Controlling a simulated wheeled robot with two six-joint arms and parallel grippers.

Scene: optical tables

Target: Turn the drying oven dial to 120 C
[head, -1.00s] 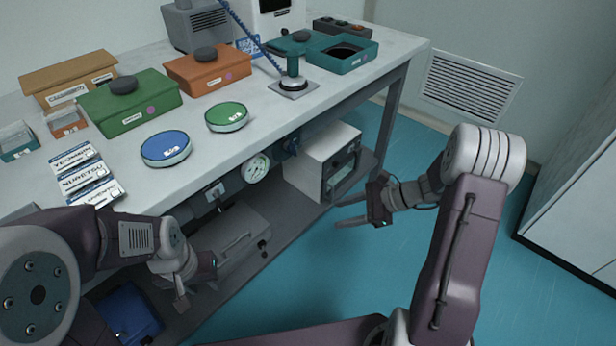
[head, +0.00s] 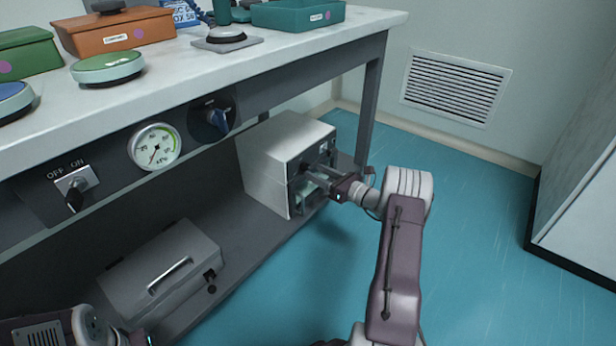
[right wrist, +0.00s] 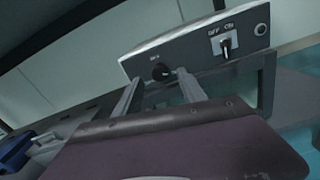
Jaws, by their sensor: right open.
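The drying oven (head: 268,165) is a pale box with a dark front on the shelf under the table. My right gripper (head: 308,178) is at its front face, fingers apart. In the right wrist view the black dial (right wrist: 160,72) sits on the oven's grey panel, between the tips of my open right gripper (right wrist: 160,76) as seen from there. I cannot tell whether the fingers touch it. Its markings are too small to read. In the head view I cannot make the dial out behind the gripper. My left gripper (head: 138,339) is mostly cut off at the bottom edge.
An OFF/ON switch (right wrist: 225,44) is right of the dial on the oven panel. A grey case (head: 160,270) lies on the shelf. Floor at right is clear.

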